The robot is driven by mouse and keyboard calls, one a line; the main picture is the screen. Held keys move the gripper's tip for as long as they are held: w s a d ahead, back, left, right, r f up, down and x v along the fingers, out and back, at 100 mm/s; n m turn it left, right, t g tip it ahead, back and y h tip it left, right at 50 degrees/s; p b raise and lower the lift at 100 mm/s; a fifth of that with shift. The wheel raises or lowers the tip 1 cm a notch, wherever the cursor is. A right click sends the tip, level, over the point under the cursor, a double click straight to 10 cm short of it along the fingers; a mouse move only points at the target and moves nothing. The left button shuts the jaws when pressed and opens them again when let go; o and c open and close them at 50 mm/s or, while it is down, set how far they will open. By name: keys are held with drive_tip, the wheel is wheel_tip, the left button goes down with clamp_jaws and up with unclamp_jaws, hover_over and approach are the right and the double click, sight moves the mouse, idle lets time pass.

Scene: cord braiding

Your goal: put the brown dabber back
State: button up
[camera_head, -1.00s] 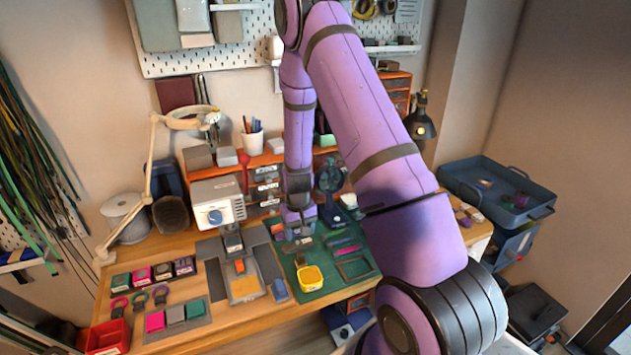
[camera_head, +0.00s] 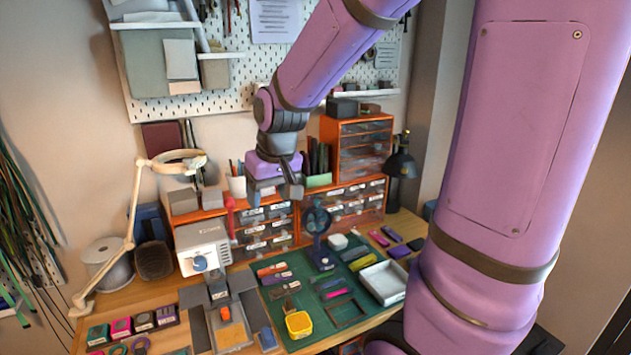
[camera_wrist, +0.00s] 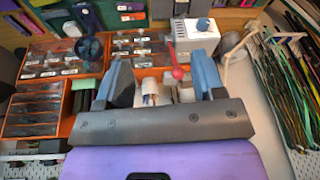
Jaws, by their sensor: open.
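My gripper (camera_head: 274,190) is raised in front of the orange drawer units, pointing down, with its fingers apart. In the wrist view my gripper (camera_wrist: 163,82) shows two blue-grey fingers spread wide with nothing held between them. I cannot make out a brown dabber for certain in either view. A row of small square pads (camera_head: 132,324) in teal, pink, dark and purple stands at the left of the bench. Ring-shaped items (camera_head: 140,345) lie in front of them, partly cut off by the bottom edge.
A white press-like machine (camera_head: 203,247) stands left of the drawers (camera_head: 266,231). A small dark fan (camera_head: 317,222) stands by the green mat (camera_head: 305,331), which holds a yellow container (camera_head: 298,324) and several tools. A white tray (camera_head: 384,283) lies to the right. A lamp (camera_head: 136,215) rises at left.

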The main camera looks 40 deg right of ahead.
drive_tip(key=s+a+r+t, duration=0.1)
drive_tip(key=s+r, duration=0.3)
drive_tip(key=s, duration=0.4)
drive_tip(key=s+a+r+n+t, duration=0.1)
drive_tip(key=s+a+r, duration=0.1)
drive_tip(key=s+r, duration=0.3)
drive_tip(key=s, duration=0.4)
drive_tip(key=shift+s+a+r, duration=0.2)
drive_tip(key=shift+a, duration=0.05)
